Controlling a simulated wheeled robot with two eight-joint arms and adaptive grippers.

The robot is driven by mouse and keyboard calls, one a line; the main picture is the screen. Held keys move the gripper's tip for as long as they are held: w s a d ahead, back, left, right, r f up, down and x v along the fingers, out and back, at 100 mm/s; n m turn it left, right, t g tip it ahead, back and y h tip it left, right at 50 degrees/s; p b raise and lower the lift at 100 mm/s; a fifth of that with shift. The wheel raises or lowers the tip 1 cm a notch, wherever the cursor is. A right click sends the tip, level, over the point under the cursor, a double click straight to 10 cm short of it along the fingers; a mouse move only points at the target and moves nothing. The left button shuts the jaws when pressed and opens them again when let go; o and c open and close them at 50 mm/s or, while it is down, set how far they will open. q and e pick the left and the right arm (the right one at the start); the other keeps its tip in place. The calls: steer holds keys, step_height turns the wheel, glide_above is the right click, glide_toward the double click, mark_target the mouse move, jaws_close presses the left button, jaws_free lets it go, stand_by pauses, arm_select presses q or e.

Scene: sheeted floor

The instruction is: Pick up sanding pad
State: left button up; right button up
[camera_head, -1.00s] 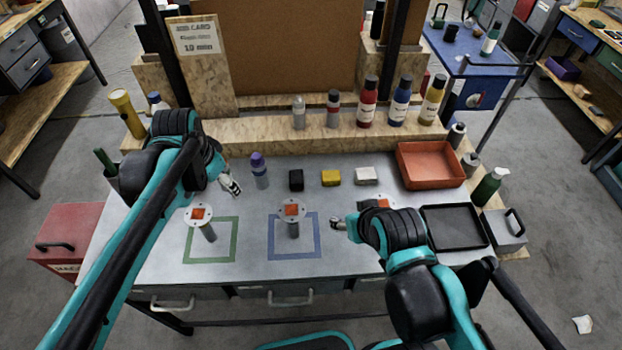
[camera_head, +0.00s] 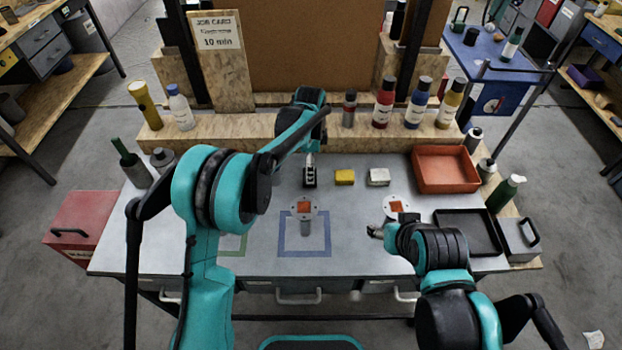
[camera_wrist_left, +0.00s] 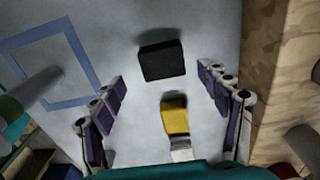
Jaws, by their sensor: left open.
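Three small blocks lie in a row on the grey workbench: a black block (camera_head: 309,184), a yellow block (camera_head: 345,177) and a white block (camera_head: 378,177). Which one is the sanding pad is not marked. My left gripper (camera_head: 309,163) is open and empty, directly over the black block in the head view. In the left wrist view the black block (camera_wrist_left: 162,62) lies just beyond and between the spread fingertips, with the yellow block (camera_wrist_left: 175,118) nearer the palm. My right gripper (camera_head: 375,231) hovers over the bench's right half; its finger opening is too small to judge.
A red tray (camera_head: 446,184) and a black tray (camera_head: 497,250) are at the right. Bottles line the wooden ledge (camera_head: 240,126) behind.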

arm_select(q)
steer(key=f, duration=0.1)
steer(key=f+b, duration=0.1)
steer(key=f, duration=0.1)
steer(key=f+b, duration=0.1)
steer(key=f, duration=0.1)
steer(key=shift+w+a, duration=0.15)
steer(key=shift+w, duration=0.1)
steer(key=shift+r, duration=0.1)
steer(key=shift+c, duration=0.6)
steer(key=c, duration=1)
steer(key=shift+c, duration=0.2)
steer(key=shift+r+p, duration=0.4)
steer(key=shift+r, duration=0.15)
steer(key=r, duration=0.1)
steer(key=r+p, duration=0.1)
steer(key=d+r, duration=0.1)
steer(key=r, duration=0.1)
steer(key=shift+s+d+p, duration=0.1)
steer(key=shift+s+p, duration=0.2)
steer(key=shift+s, duration=0.05)
steer(key=s+d+r+p, duration=0.2)
steer(key=s+d+r, duration=0.3)
steer(key=d, duration=0.4)
steer(key=shift+s+r, duration=0.2)
steer(key=shift+r, duration=0.25)
